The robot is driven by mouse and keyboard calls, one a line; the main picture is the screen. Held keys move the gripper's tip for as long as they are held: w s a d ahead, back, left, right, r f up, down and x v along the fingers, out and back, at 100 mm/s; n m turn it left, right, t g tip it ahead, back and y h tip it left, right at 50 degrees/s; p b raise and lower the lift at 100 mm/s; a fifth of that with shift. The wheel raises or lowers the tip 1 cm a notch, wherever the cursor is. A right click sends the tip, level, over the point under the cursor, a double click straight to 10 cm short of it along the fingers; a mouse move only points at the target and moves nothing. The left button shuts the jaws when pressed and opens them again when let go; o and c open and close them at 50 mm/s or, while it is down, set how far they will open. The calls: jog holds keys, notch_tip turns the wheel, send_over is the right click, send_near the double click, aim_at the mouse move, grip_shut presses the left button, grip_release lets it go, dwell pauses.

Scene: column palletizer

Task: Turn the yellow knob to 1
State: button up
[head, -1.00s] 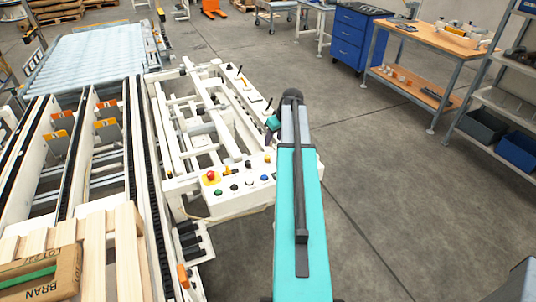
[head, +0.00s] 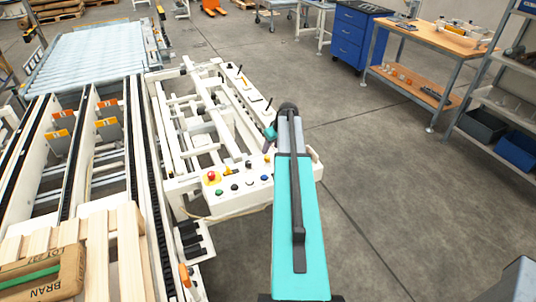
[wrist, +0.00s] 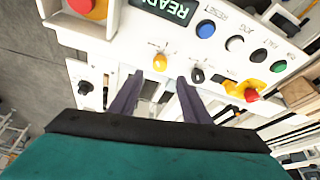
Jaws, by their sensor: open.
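The yellow knob (wrist: 160,62) is on the white control panel (wrist: 128,52) in the wrist view, below the lit display. My gripper (wrist: 160,78) is open, with one dark finger on each side of the knob's line. The knob shows just beyond the fingertips, in the gap between them. I cannot tell whether either finger touches it. A black knob (wrist: 197,75) is close beside the right fingertip. The scale marks around the yellow knob are too small to read.
A display reading READY (wrist: 165,8), a blue button (wrist: 205,28) and a green button (wrist: 279,66) are on the panel. A red emergency stop (head: 211,176) stands at the panel's left end. A conveyor (head: 75,165) runs to the left. Open floor lies to the right.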

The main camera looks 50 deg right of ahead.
aim_at(267, 156)
jog(key=shift+p+x, duration=1.25)
jog(key=shift+x, duration=2.55)
jog(key=shift+c, duration=0.3)
jog(key=c, duration=1)
